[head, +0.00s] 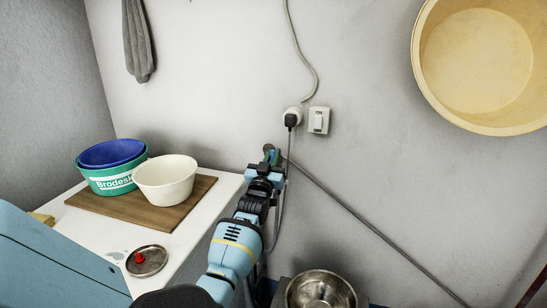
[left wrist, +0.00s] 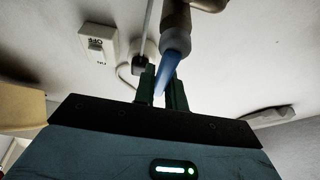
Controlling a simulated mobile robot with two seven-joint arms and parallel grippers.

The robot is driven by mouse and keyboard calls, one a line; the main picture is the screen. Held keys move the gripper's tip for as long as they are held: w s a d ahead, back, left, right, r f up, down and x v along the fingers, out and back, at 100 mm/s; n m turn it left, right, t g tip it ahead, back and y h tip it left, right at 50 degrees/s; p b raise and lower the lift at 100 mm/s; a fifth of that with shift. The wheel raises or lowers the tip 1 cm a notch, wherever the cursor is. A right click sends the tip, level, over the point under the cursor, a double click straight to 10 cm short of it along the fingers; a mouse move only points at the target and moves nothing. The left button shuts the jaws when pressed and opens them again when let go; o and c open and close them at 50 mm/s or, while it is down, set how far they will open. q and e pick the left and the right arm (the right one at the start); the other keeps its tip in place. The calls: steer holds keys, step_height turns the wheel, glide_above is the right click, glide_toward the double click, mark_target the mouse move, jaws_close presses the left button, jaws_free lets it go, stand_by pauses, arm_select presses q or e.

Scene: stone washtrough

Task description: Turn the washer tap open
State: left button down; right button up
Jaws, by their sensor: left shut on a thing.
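The washer tap (left wrist: 177,18) shows in the left wrist view as a brownish metal body at the top, with a blue lever (left wrist: 172,70) hanging from it. My left gripper (left wrist: 163,88) has its dark green fingers on either side of the lever and is shut on it. In the head view my left gripper (head: 271,157) reaches out to the back wall, right of the white counter. There the gripper and wrist hide most of the tap. My right gripper is not in view.
A wall switch (head: 319,120) and a plug with a cable (head: 292,118) are close above the gripper. A metal bowl (head: 320,290) stands low at the bottom.

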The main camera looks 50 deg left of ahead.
arm_select(q)
steer(key=c, duration=1.4)
jaws_free()
steer(key=shift+c, duration=0.2)
steer(key=v, duration=0.7)
steer(key=shift+s, duration=0.35)
steer(key=shift+d+f, duration=0.1)
steer(key=shift+d, duration=0.05)
